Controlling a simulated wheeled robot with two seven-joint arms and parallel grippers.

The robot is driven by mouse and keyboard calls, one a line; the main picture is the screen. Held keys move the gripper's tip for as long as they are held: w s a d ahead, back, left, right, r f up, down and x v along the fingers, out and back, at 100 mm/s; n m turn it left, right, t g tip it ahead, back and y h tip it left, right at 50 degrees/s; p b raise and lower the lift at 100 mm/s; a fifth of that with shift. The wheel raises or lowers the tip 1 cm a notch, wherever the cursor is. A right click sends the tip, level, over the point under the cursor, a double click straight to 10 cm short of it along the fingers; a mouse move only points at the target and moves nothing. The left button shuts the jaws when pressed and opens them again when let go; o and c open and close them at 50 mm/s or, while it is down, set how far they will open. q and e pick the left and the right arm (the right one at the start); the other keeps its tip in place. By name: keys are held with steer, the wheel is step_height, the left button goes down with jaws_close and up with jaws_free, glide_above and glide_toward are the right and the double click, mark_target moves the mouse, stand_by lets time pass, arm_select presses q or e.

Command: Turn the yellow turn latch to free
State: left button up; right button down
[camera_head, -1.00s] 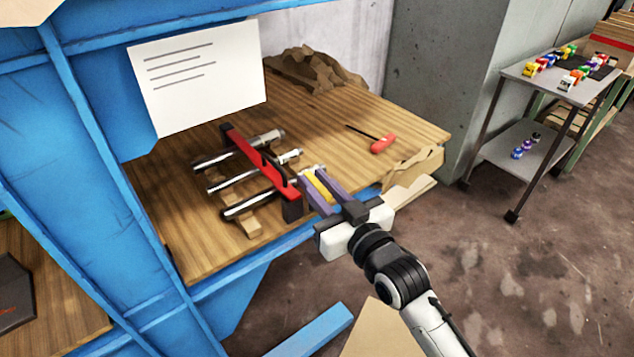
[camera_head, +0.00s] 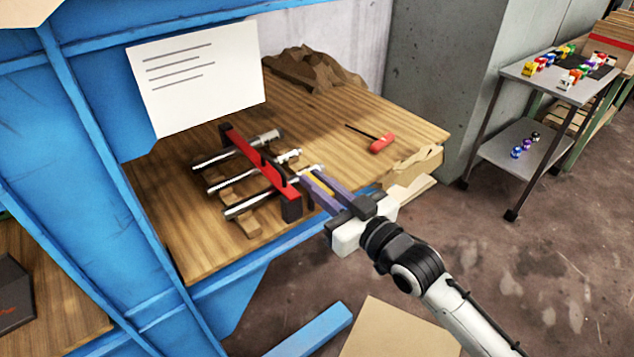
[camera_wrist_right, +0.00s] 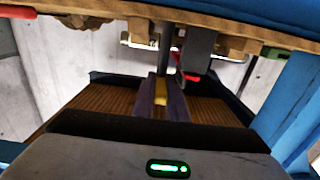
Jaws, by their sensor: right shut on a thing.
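The yellow turn latch (camera_head: 313,184) sits at the near right end of a fixture with a red bar (camera_head: 251,157) and several metal rods (camera_head: 238,178). My right gripper (camera_head: 321,183) is shut on the latch, its two purple fingers on either side of it. In the right wrist view the latch (camera_wrist_right: 161,90) shows as a narrow yellow strip between the fingers (camera_wrist_right: 161,98). The fingers hide much of the latch, and I cannot tell its exact angle. My left gripper is not in view.
The fixture stands on a wooden bench (camera_head: 330,120) in a blue frame (camera_head: 130,200). A red-handled tool (camera_head: 382,143) lies behind the gripper on the bench. A white sheet (camera_head: 197,76) hangs at the back left. A cart (camera_head: 556,85) with small coloured things stands at the right.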

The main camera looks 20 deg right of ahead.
steer(key=c, duration=2)
jaws_free()
steer(key=shift+r, duration=0.1)
steer(key=shift+c, duration=0.2)
steer(key=v, duration=1)
steer(key=shift+b, duration=0.35)
steer(key=shift+s, duration=0.15)
steer(key=s+f+g+h, duration=0.1)
steer(key=s+f, duration=0.4)
steer(key=f, duration=0.5)
steer(key=s+a+f+m+g+h, duration=0.1)
steer(key=s+f+g, duration=0.3)
steer(key=f, duration=0.6)
steer(key=s+a+f+m+g+h, duration=0.1)
steer(key=s+f+g+h, duration=0.1)
steer(key=s+f, duration=0.6)
step_height(320, 180, down, 3)
steer(key=shift+r+g, duration=0.1)
steer(key=shift+g, duration=0.6)
